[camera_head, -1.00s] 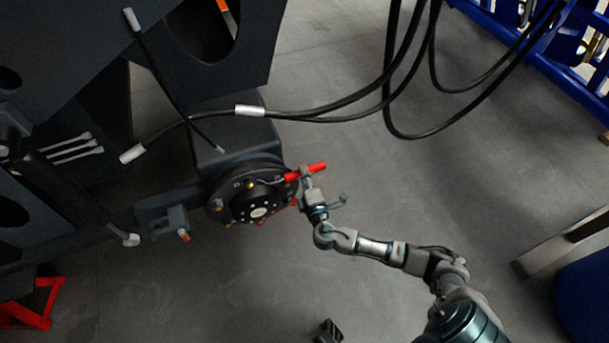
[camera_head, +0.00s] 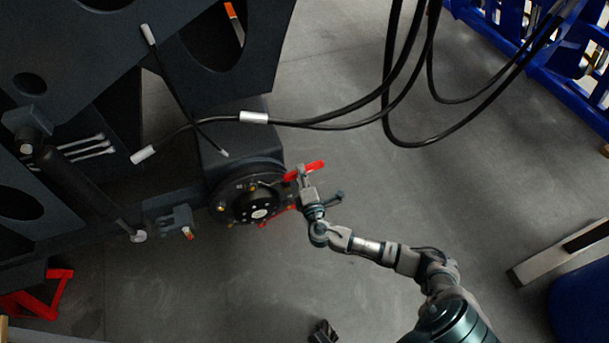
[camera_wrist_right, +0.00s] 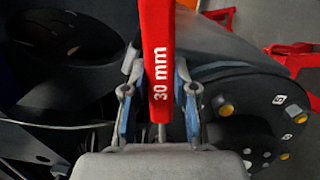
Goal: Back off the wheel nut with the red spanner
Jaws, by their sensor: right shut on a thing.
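The red spanner (camera_head: 312,168) is in my right gripper (camera_head: 304,178), at the right side of the dark wheel hub (camera_head: 240,208). In the right wrist view the spanner's handle (camera_wrist_right: 158,45), marked 30 mm, stands between the two fingers of the gripper (camera_wrist_right: 160,105). The spanner's working end is hidden, so I cannot tell whether it sits on a nut. Gold-coloured wheel nuts (camera_wrist_right: 226,109) show on the hub face. A dark piece (camera_head: 325,332) at the bottom edge may be my left gripper; its jaws are unclear.
The dark harvester chassis (camera_head: 90,50) fills the left. Black hoses (camera_head: 390,75) hang above and right of the hub. A blue rack (camera_head: 570,95) stands at the upper right. A red stand (camera_head: 45,298) is at the lower left.

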